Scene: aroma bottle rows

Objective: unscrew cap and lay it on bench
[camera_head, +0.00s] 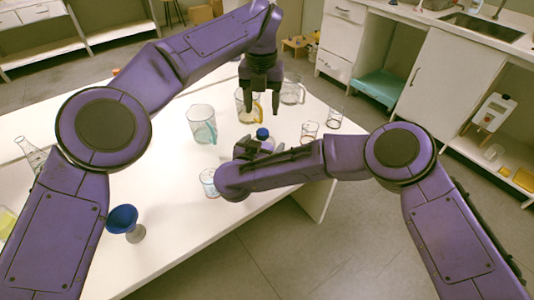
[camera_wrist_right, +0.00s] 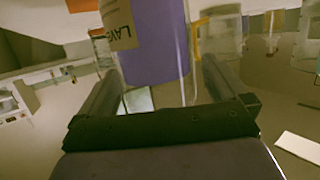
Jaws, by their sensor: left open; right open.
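A bottle with a blue cap (camera_head: 262,133) on top stands on the white bench (camera_head: 172,205), partly hidden behind my right arm. In the right wrist view the bottle (camera_wrist_right: 158,45) shows purple contents and a tan label reading "LAV"; its top is out of frame. My right gripper (camera_wrist_right: 160,85) is open, with one finger on each side of the lower bottle; I cannot tell whether either touches it. My left gripper (camera_head: 263,108) is open and empty, pointing down above and behind the cap, in front of a yellow-handled jug.
Glass beakers (camera_head: 201,124) and a jug (camera_head: 292,90) stand near the bottle. Small glasses (camera_head: 309,131) are to its right, near the bench edge. Another small glass (camera_head: 209,181) and a blue funnel-shaped cup (camera_head: 124,219) are nearer me. The bench between the cup and beakers is clear.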

